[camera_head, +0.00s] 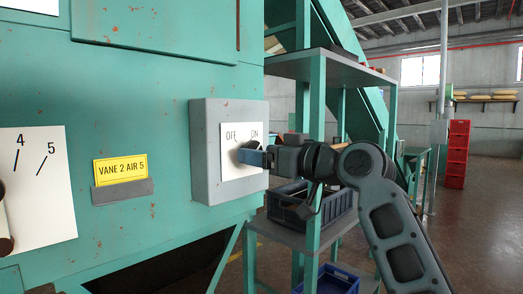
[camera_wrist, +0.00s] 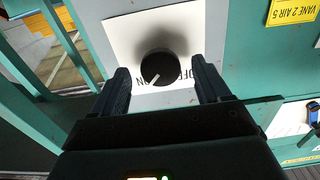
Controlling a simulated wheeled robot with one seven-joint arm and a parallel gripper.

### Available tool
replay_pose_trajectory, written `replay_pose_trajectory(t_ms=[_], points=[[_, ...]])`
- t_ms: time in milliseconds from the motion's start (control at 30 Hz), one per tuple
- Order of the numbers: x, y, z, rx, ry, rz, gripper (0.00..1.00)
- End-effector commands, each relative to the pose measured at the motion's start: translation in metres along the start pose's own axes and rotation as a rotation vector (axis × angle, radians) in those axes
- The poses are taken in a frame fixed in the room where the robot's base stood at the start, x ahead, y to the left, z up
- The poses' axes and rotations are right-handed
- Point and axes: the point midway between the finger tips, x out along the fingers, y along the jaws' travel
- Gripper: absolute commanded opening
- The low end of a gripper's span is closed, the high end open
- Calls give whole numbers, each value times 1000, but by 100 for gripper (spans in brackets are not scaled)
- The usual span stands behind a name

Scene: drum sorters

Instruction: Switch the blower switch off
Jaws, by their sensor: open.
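The blower switch is a round black knob (camera_wrist: 161,69) on a white plate (camera_wrist: 115,35) marked OFF and ON. The plate is on a grey box (camera_head: 206,150) on the green machine. In the wrist view the lettering is upside down, and the knob's white pointer line points down-left, toward ON. My gripper (camera_head: 252,154) is at the plate, with its fingers open on either side of the knob. Gaps show between the knob and both fingers in the wrist view. In the head view the gripper mostly hides the knob.
A yellow label (camera_head: 120,170) reading VANE 2 AIR 5 is left of the box. A white dial plate (camera_head: 45,205) is further left. A green frame with a grey shelf (camera_head: 330,70) stands close on the right, with a dark crate (camera_head: 335,205) on its lower shelf.

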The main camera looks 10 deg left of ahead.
Motion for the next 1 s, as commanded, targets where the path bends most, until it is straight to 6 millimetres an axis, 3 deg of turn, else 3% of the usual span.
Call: replay_pose_trajectory(t_ms=[367, 900, 1000], points=[[8, 0, 1, 1, 0, 0, 76], [8, 0, 1, 1, 0, 0, 25], [8, 0, 1, 1, 0, 0, 20]])
